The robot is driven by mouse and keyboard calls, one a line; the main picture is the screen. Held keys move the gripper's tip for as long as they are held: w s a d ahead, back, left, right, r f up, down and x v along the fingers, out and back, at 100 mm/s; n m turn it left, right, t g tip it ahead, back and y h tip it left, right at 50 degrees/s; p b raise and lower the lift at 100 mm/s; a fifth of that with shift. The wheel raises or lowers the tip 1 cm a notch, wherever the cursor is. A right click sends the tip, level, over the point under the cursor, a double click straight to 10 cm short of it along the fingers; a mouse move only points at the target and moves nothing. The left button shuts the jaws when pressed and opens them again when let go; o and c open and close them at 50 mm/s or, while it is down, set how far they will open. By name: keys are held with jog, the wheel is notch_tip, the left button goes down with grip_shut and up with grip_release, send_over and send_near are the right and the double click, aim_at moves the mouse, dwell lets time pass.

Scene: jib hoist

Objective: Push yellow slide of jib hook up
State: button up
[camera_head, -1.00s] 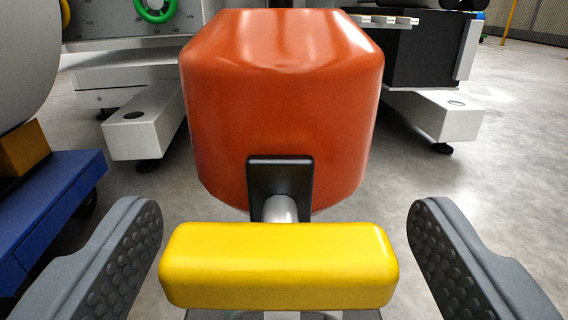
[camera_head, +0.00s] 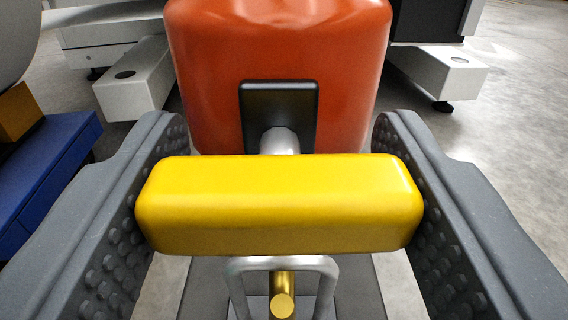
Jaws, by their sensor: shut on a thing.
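The yellow slide (camera_head: 280,205) is a rounded horizontal bar in the middle of the head view. It sits on a short grey stem in front of the orange hook body (camera_head: 280,45), which has a black slot plate (camera_head: 279,100). My gripper (camera_head: 280,210) is shut on the yellow slide, with one grey studded finger against each end of the bar. Below the slide, a grey metal loop (camera_head: 281,264) and a brass pin (camera_head: 282,304) show. The rest of the hook below is out of frame.
A blue cart (camera_head: 45,175) stands at the left. White machine feet (camera_head: 137,77) and (camera_head: 440,72) stand on the grey floor behind the orange body. Open floor (camera_head: 505,150) lies at the right.

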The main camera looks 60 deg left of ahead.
notch_tip(320, 180, up, 2)
jog(key=shift+p, duration=0.55)
jog(key=o, duration=1.4)
jog(key=p+v, duration=0.3)
jog(key=v, duration=1)
jog(key=shift+d, duration=0.35)
jog(key=shift+s, duration=0.1)
